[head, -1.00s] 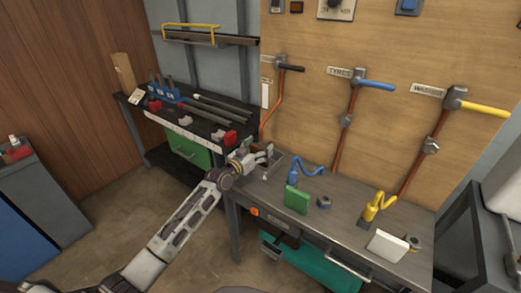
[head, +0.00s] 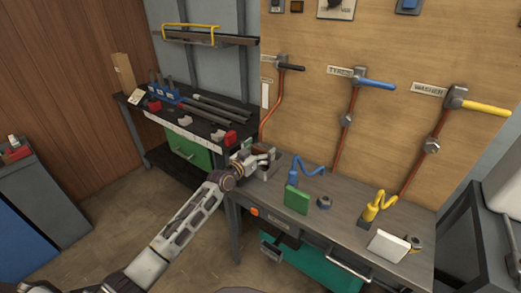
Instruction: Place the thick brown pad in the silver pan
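My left arm reaches from the bottom left to the left end of the metal workbench (head: 340,213). My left gripper (head: 265,157) is there, over or beside a small grey metal tray that looks like the silver pan (head: 273,168). The gripper hides most of this pan. I cannot make out the thick brown pad; it may be hidden at the gripper. The fingers are too small and overlapped to tell whether they are open or shut. My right gripper is not in view.
A dark shelf with rods (head: 205,108) is behind left.

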